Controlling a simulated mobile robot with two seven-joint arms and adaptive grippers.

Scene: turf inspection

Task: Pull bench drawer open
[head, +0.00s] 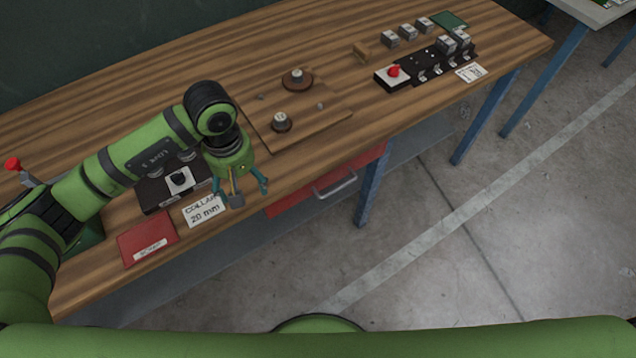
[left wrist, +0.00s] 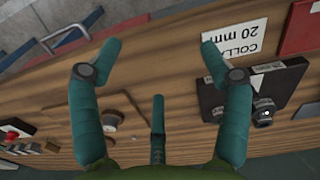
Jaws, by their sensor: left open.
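The bench drawer has a red front (head: 290,204) below the bench's front edge, with a grey bar handle (head: 335,184). It looks shut. In the left wrist view the red front (left wrist: 97,14) and the handle (left wrist: 64,36) are at the top left. My left gripper (head: 240,190) is open and empty, with its fingers pointing down by the bench's front edge, left of the handle and apart from it. Its teal fingers (left wrist: 158,50) frame the bench edge in the left wrist view. My right gripper is not in view.
The wooden bench (head: 330,60) carries a board with round parts (head: 297,118), a red-button box (head: 392,76), a "COLLAR 20 mm" card (head: 204,209), a black fixture (head: 160,192) and a red tray (head: 147,238). A blue leg (head: 370,190) stands right of the drawer. The floor in front is clear.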

